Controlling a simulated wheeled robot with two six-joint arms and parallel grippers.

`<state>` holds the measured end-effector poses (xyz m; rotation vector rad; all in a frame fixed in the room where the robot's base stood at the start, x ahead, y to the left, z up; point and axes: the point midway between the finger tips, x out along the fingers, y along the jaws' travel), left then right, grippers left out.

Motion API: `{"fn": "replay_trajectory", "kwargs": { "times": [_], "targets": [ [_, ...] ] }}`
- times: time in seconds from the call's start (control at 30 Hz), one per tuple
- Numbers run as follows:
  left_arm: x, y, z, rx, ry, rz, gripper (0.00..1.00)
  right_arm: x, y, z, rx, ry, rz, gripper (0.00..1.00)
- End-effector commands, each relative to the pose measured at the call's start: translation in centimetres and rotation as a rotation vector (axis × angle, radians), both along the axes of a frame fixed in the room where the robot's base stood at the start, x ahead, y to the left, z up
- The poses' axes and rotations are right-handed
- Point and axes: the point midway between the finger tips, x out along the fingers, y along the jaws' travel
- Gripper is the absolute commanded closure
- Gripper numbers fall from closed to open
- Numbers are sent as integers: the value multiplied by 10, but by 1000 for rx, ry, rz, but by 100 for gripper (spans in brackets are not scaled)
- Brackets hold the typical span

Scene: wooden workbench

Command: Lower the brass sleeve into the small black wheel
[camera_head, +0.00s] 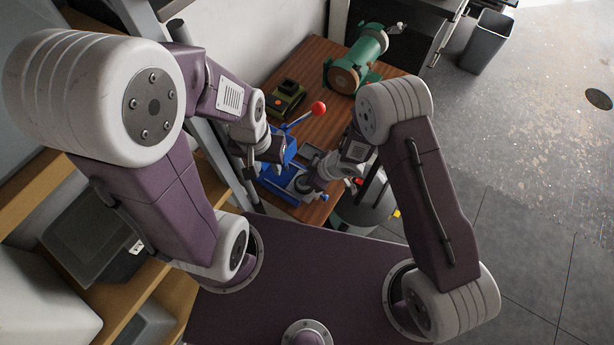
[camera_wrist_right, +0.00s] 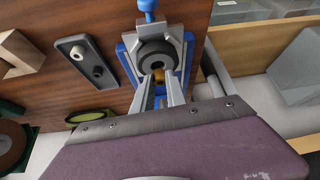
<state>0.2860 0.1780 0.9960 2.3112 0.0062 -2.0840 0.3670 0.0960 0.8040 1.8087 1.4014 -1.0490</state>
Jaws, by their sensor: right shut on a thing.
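In the right wrist view the brass sleeve (camera_wrist_right: 159,76) is between the fingertips of my right gripper (camera_wrist_right: 159,84), which is shut on it. The small black wheel (camera_wrist_right: 152,50) sits in a blue and grey fixture, its central hole facing the camera. The sleeve shows at the wheel's edge nearest the gripper, apart from the hole in the picture; its height above the wheel is unclear. In the head view my right gripper (camera_head: 312,186) is low over the bench front. My left gripper (camera_head: 277,150) is beside the blue press; its fingers are too small to read.
A grey plate with two round pegs (camera_wrist_right: 86,60) and a wooden block (camera_wrist_right: 18,52) lie left of the fixture. The head view shows a red-knobbed lever (camera_head: 318,108), an olive-green box (camera_head: 286,98) and a green motor (camera_head: 357,62) farther back on the bench (camera_head: 312,62).

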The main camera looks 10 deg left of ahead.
Motion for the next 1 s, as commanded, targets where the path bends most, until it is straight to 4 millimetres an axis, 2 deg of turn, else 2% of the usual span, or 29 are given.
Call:
{"fn": "replay_trajectory", "kwargs": {
  "times": [0.9,0.93,1.0],
  "targets": [
    [0,0,-10,0,0,0,64,0,0,-14,0,0,1,100],
    [0,0,-10,0,0,0,64,0,0,-14,0,0,1,75],
    [0,0,-10,0,0,0,64,0,0,-14,0,0,1,57]
  ]
}}
